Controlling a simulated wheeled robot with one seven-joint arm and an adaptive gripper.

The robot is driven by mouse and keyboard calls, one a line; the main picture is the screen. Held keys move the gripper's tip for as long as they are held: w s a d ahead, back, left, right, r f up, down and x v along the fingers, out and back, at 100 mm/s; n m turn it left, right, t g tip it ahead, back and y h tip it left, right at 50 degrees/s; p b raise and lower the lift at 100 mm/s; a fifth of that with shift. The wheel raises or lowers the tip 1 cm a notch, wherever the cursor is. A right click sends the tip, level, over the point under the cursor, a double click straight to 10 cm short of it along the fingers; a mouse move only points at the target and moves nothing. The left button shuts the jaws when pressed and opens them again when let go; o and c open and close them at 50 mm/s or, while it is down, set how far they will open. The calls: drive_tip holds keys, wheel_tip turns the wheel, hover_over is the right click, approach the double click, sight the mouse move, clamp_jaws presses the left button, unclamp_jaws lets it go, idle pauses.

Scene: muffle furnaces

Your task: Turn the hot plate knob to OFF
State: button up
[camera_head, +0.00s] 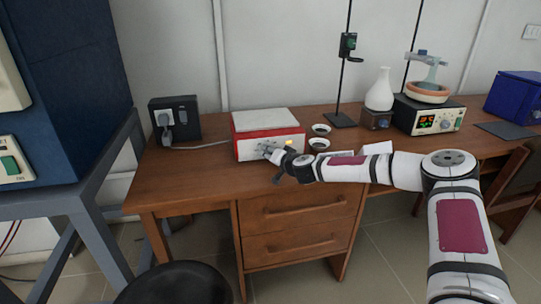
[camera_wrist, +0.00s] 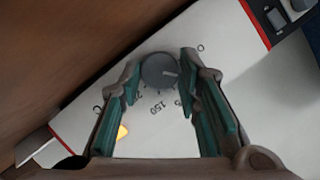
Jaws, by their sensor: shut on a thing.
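The hot plate (camera_head: 268,130) is a white and red box with a pale top, standing on the wooden desk. Its front panel (camera_wrist: 100,145) fills much of the wrist view, with printed dial marks including "150". The grey round knob (camera_wrist: 160,71) sits on that panel, with a light pointer line toward its right side. My gripper (camera_wrist: 158,72) has its two teal-padded fingers on either side of the knob, shut on it. In the head view my gripper (camera_head: 272,153) is at the panel's front and hides the knob. An orange lit indicator (camera_wrist: 123,131) shows beside the dial.
A black socket box (camera_head: 174,120) with a plugged cable stands left of the hot plate. Two small dark-topped dishes (camera_head: 320,130) sit to its right. A black stool (camera_head: 175,283) is in front.

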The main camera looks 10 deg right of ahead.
drive_tip(key=shift+r, duration=0.1)
drive_tip(key=shift+a+r+n+h+p, duration=0.15)
drive_tip(key=shift+a+n+h+p, duration=0.1)
drive_tip(key=shift+n+h+p, duration=0.65)
drive_tip(key=shift+n, duration=0.9)
drive_tip(key=shift+n+h, duration=0.7)
drive_tip(key=shift+h, duration=0.1)
drive_tip(key=shift+f, duration=0.2)
drive_tip(key=o, duration=1.1)
drive_tip(key=shift+g, duration=0.3)
drive_tip(key=shift+o, duration=0.2)
